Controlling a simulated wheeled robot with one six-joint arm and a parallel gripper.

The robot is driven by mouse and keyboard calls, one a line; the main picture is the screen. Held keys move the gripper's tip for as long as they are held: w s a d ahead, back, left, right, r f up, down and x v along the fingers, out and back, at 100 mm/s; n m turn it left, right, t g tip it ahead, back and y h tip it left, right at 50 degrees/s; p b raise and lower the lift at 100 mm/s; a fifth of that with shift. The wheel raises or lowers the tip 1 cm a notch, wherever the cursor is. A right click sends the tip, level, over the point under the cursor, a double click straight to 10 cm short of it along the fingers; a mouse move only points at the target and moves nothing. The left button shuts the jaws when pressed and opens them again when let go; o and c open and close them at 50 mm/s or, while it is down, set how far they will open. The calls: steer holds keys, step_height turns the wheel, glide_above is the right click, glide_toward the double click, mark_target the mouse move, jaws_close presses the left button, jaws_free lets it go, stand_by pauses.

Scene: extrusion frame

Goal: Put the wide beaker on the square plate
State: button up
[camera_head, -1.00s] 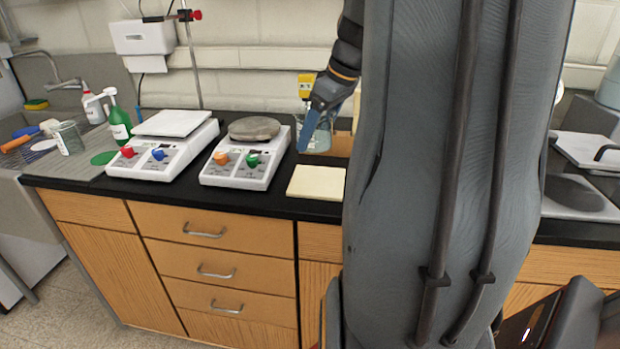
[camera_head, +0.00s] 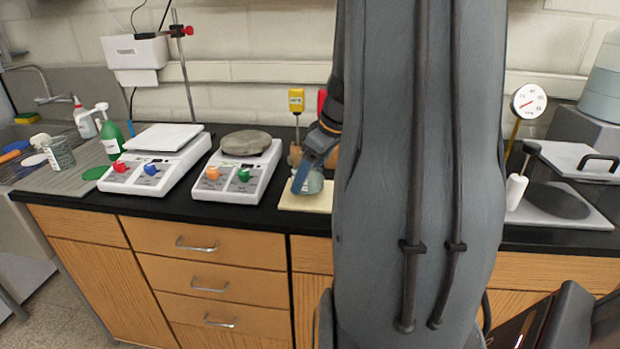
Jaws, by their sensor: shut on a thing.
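My gripper (camera_head: 303,177) is shut on a clear glass beaker (camera_head: 316,183), partly hidden behind the blue fingers. The beaker is upright, over the back part of a flat cream square pad (camera_head: 294,203) on the black counter; I cannot tell whether it touches the pad. A white square plate (camera_head: 163,137) tops the hotplate at the left, and nothing stands on it. My arm hides the area right of the beaker.
A hotplate with a round grey top (camera_head: 246,143) stands between the square one and my gripper. A yellow-topped tool (camera_head: 296,101) is behind the beaker. Another beaker (camera_head: 60,153) and a green bottle (camera_head: 111,138) are at the left. A grey plate (camera_head: 557,200) is at the right.

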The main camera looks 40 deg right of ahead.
steer(key=shift+f, duration=0.75)
steer(key=shift+f, duration=0.2)
steer(key=o, duration=1.1)
